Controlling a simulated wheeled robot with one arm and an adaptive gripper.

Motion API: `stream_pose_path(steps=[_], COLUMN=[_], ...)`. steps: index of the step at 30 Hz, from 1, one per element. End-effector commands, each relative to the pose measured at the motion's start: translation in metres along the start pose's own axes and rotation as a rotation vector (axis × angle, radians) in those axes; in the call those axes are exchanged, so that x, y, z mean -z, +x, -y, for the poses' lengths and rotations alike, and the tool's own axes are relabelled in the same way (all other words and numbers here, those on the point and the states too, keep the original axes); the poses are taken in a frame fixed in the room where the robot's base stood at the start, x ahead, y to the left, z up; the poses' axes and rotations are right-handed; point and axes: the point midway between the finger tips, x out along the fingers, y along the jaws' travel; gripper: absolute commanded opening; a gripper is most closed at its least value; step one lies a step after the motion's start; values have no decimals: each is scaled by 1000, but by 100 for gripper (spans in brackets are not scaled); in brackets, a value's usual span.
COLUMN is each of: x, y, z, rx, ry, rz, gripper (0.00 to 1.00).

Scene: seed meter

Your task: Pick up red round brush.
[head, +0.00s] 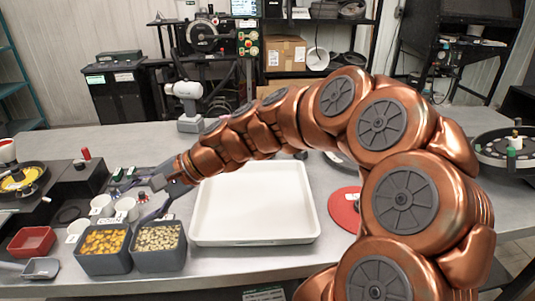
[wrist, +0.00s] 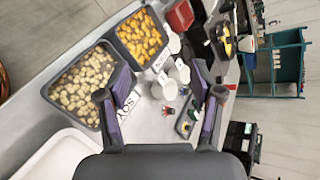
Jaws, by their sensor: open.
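My gripper (head: 128,204) is open and empty over the left part of the table, its fingers reaching left; both fingers also show in the wrist view (wrist: 160,94). In the wrist view, a small red-topped item (wrist: 168,110) lies between the fingers in the picture, below the white cups; it may be the red round brush, but it is too small to tell.
White cups (head: 102,205) stand close to the fingers. Grey bins of corn (head: 103,241) and pale beans (head: 158,238) sit at the front. A dark holder with green-marked items (wrist: 185,125) is nearby. A white tray (head: 254,240) and a red disc (head: 343,209) lie to the right.

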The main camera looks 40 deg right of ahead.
Motion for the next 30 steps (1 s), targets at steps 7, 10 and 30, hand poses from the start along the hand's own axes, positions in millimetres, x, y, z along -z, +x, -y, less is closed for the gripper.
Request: stream_pose_path(steps=[7,10,30], x=[186,258,389], y=[-101,-160,-282], z=[42,24,-52], rx=[586,808,1244], ry=[574,791,1185], rz=[-91,-115,-131], gripper=[66,66,66])
